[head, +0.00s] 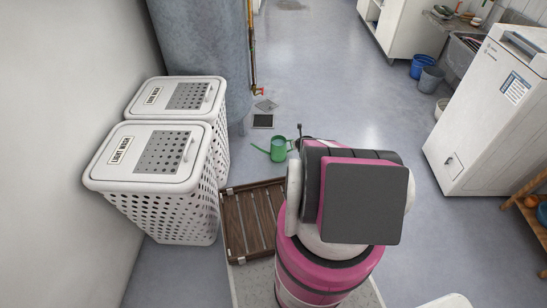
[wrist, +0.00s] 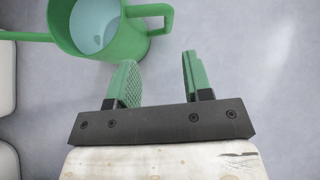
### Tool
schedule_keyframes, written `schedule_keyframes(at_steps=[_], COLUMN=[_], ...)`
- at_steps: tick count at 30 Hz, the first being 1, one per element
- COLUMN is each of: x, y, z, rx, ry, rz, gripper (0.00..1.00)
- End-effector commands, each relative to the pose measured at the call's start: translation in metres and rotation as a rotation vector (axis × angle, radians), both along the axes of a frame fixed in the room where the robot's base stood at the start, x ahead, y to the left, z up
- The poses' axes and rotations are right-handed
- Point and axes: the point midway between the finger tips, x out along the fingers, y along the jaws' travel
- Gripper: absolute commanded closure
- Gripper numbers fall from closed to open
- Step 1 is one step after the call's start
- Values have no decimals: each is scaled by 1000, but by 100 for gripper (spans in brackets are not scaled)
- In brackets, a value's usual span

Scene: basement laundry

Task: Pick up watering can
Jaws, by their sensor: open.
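A green watering can (head: 278,149) stands on the grey floor in the head view, beyond the wooden slatted rack and left of my arm. In the wrist view the watering can (wrist: 84,38) shows at the top left, with its open top, its spout pointing left and its handle on the right. My gripper (wrist: 160,72) is open and empty, its two green finger pads apart. The can's handle is just above the fingertips in the wrist view and not between them. In the head view my arm hides the gripper.
Two white laundry baskets (head: 157,165) stand along the left wall. A brown slatted rack (head: 252,219) lies near my base. A grey tank (head: 205,45) stands behind the baskets. A white machine (head: 485,115) is at the right. The middle floor is clear.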

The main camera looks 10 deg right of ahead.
Motion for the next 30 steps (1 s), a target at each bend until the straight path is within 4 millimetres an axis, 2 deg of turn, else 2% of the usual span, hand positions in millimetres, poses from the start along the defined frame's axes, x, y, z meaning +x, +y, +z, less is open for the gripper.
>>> schedule_keyframes(at_steps=[1,4,15,22,30], x=[1,3,37,45,70], y=[-6,-9,-9,-10,-12], z=[-8,-14,-48,-58,-86], rx=[18,35,34,34,33], ry=[0,-2,-1,-1,-1], rz=[-37,-69,-65,-64,-62], gripper=[54,54,54,54,54])
